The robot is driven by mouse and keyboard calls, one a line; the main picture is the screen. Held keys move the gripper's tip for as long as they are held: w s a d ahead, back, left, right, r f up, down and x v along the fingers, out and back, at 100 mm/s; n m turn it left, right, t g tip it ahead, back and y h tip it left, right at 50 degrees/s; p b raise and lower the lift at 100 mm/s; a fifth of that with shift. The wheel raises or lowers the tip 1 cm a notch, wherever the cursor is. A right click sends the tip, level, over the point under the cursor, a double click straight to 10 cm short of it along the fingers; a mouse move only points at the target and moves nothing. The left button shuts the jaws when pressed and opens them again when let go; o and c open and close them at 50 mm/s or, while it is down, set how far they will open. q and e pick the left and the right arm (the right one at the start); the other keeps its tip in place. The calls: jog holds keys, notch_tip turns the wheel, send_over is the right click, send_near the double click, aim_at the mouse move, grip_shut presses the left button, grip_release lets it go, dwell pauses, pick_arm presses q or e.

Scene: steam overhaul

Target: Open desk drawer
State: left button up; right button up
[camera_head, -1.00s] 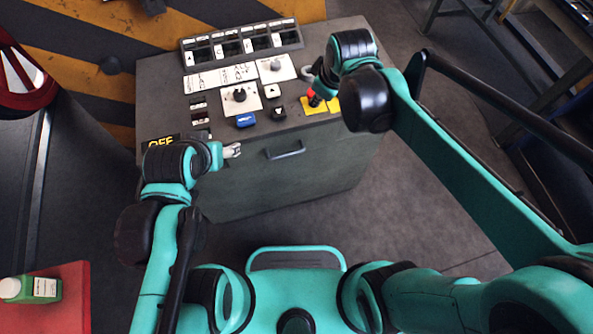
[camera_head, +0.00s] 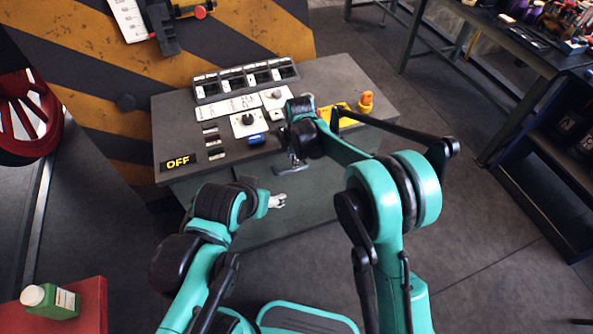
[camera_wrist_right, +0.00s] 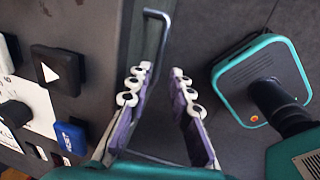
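The grey desk (camera_head: 172,132) stands ahead with controls on its top. Its front looks flush, with a dark bar handle (camera_head: 285,170) on it. My right gripper (camera_head: 294,157) is at this handle in the head view, its fingers mostly hidden. In the right wrist view the right gripper (camera_wrist_right: 160,82) is open, with purple and white fingers. The handle (camera_wrist_right: 162,45) runs lengthwise between the fingers, with visible gaps beside it. My left gripper (camera_head: 279,201) is in front of the desk, lower than the handle; its fingers are too small to read.
The desk top holds a blue switch (camera_head: 257,140), an OFF display (camera_head: 178,162) and an orange knob (camera_head: 366,98). A green bottle (camera_head: 50,301) stands on a red surface at lower left. A workbench (camera_head: 500,45) is at upper right. Floor is clear to the right.

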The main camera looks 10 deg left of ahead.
aim_at(292, 171)
jog(key=f, duration=0.2)
jog(key=f+b, duration=0.1)
jog(key=f, duration=0.1)
jog(key=w+f+b, duration=0.1)
jog(key=f, duration=0.2)
jog(key=shift+w+a+f, duration=0.1)
jog(key=shift+a, duration=0.3)
grip_shut()
